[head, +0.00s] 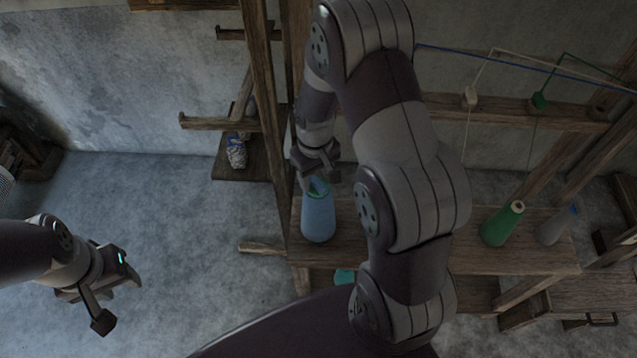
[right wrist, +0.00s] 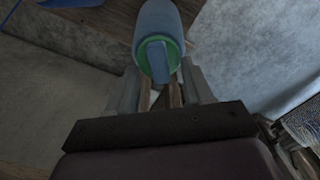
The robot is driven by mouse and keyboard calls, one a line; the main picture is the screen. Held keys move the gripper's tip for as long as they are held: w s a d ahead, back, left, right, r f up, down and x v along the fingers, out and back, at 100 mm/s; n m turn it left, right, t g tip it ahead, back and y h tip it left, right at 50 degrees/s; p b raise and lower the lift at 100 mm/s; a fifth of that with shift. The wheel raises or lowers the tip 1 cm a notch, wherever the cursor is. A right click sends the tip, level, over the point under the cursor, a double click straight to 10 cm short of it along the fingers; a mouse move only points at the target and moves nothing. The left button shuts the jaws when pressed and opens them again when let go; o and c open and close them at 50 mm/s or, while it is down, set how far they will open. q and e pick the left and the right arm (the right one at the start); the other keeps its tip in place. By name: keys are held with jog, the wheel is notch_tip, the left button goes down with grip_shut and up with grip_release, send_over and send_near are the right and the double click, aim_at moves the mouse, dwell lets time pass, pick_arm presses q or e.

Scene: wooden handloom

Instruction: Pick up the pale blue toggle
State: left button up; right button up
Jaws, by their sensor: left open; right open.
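A pale blue cone (head: 318,218) with a green mouth stands upright on the wooden shelf in the head view. The right wrist view shows its blue body (right wrist: 160,18) and green rim. A small pale blue piece, which looks like the toggle (right wrist: 157,62), sticks out at the green mouth. My right gripper (head: 317,176) is open just above the cone's top. In the right wrist view its fingers (right wrist: 161,97) stand close to the blue piece; whether they touch it I cannot tell. My left gripper (head: 118,300) is open and empty over the floor at lower left.
A green cone (head: 501,225) and a grey cone (head: 556,227) stand on the shelf's right part (head: 530,262). A white toggle (head: 470,98) and a green toggle (head: 540,100) sit on the beam with cords. Wooden posts (head: 263,90) rise left of my right arm.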

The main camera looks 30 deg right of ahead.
aim_at(316, 179)
jog(key=shift+s+a+f, duration=0.1)
jog(key=shift+s+f, duration=0.1)
jog(key=shift+s, duration=0.1)
jog(key=shift+f, duration=0.1)
jog(key=c, duration=0.5)
grip_shut()
jog(key=shift+s+a, duration=0.1)
jog(key=shift+a, duration=0.1)
jog(key=shift+d, duration=0.1)
jog(key=r, duration=0.2)
jog(key=w+r, duration=0.1)
jog(key=r, duration=0.1)
jog(key=shift+d, duration=0.3)
jog(key=s+a+r, duration=0.5)
jog(key=s+r, duration=0.2)
jog(key=s, duration=0.3)
jog(key=shift+s+a, duration=0.15)
jog(key=shift+s, duration=0.25)
